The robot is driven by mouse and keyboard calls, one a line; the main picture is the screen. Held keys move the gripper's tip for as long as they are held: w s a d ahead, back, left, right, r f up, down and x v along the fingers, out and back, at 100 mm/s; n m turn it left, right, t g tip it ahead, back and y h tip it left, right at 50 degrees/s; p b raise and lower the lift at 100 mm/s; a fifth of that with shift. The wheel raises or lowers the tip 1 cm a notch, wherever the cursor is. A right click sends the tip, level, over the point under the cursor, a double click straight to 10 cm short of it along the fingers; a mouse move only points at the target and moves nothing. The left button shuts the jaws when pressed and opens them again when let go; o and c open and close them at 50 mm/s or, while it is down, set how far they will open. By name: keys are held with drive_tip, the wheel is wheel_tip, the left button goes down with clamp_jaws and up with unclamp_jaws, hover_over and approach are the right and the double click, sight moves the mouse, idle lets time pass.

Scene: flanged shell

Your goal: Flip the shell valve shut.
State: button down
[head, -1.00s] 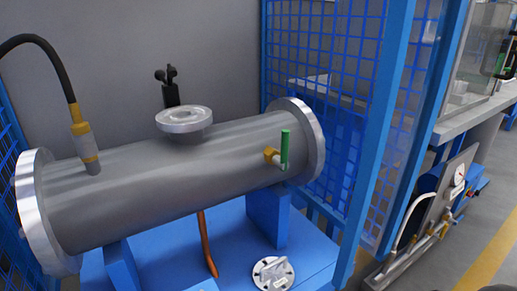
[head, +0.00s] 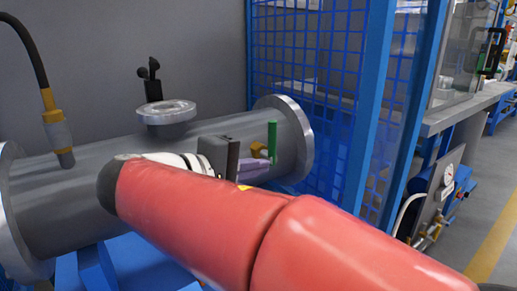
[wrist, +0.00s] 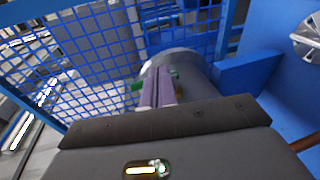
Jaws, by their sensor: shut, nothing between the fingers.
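The shell (head: 95,170) is a large grey horizontal cylinder with a flange at each end. Near its right flange (head: 300,135) sits the valve, with a brass body (head: 258,150) and a green handle (head: 272,138) standing upright in the head view. My gripper (head: 262,166) is shut and empty, its purple fingers just left of and below the handle. In the wrist view the fingers (wrist: 158,90) point at the valve, with bits of the green handle (wrist: 137,86) showing on both sides of them. Whether they touch the handle I cannot tell.
A blue mesh guard (head: 305,75) and a blue post (head: 370,120) stand right of the shell. A top nozzle flange (head: 166,111) and a probe with a black cable (head: 56,130) rise from the shell. My red arm hides the shell's lower front.

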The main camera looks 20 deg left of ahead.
sight(270, 134)
drive_tip(key=s+a+r+t, duration=0.2)
drive_tip(key=s+a+t, duration=0.1)
drive_tip(key=a, duration=0.5)
drive_tip(key=shift+s+r, duration=0.15)
drive_tip(key=shift+s, duration=0.65)
drive_tip(key=shift+w, duration=0.1)
drive_tip(key=b+x, duration=0.1)
drive_tip(key=x, duration=1.2)
drive_tip(key=shift+w, duration=0.4)
drive_tip(key=shift+d, duration=0.2)
